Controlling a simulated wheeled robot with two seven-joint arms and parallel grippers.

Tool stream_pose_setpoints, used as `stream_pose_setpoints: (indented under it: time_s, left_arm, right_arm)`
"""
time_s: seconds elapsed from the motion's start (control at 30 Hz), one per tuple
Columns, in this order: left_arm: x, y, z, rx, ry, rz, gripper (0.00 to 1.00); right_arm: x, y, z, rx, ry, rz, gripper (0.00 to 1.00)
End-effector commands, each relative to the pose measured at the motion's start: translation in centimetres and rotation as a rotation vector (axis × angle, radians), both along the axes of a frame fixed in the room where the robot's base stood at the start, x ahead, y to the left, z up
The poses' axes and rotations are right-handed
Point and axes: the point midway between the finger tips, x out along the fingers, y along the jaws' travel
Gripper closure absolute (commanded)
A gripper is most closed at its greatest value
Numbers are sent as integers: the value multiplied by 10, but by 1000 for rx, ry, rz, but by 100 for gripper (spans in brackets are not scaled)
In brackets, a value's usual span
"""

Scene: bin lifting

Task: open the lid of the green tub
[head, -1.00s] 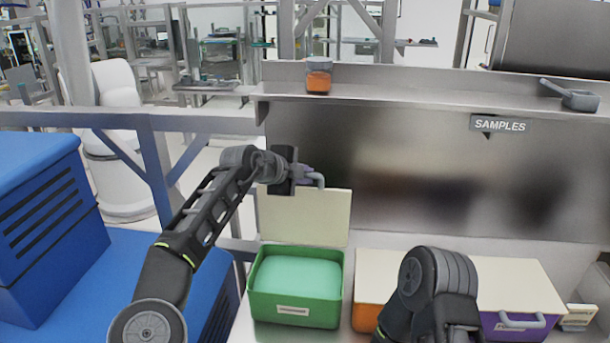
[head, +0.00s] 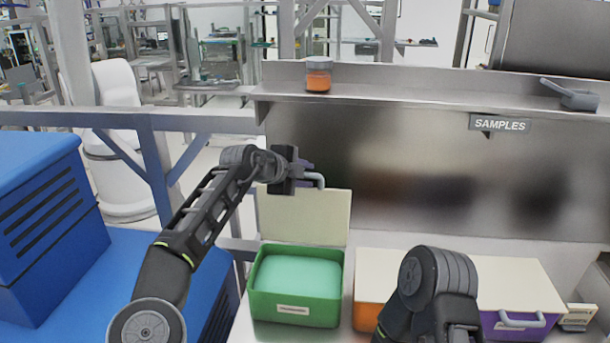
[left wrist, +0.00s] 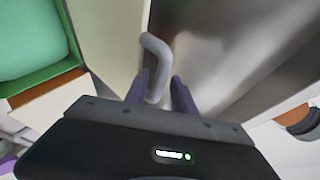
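The green tub (head: 296,308) stands on the bench with its cream lid (head: 304,218) swung up, nearly upright at the tub's back edge. A mint-green surface (head: 297,272) fills the tub's inside. My left gripper (head: 307,171) is at the lid's top edge, by the grey lid handle (head: 319,180). In the left wrist view, the handle (left wrist: 157,60) passes between the two fingers of my left gripper (left wrist: 161,78). It lies close to the left finger, with a gap to the right finger, so the gripper looks open around it. My right gripper is out of view below the right arm.
An orange tub (head: 366,317) and a purple tub (head: 520,326), both with cream lids, stand to the right. A shelf (head: 430,98) above holds an orange-filled jar (head: 319,75) and a grey scoop (head: 575,97). A steel back panel rises behind the lid. A blue cabinet (head: 40,220) is at left.

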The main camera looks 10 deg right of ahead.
Motion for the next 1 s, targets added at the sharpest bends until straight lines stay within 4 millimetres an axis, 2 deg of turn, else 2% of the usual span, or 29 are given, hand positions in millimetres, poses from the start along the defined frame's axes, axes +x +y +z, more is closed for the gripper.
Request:
stream_pose_setpoints:
  time_s: [0.23, 0.47, 0.7, 1.0]
  left_arm:
    - [-8, 13, 1, 2, -1, 2, 64]
    - [-30, 36, 21, 2, -6, 2, 64]
    - [-44, 49, 38, -1, -2, 0, 64]
    - [-45, 49, 40, -1, -1, 0, 64]
  right_arm:
    - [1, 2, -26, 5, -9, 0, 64]
    - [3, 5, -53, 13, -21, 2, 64]
    - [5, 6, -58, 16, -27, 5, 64]
    - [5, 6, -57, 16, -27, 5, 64]
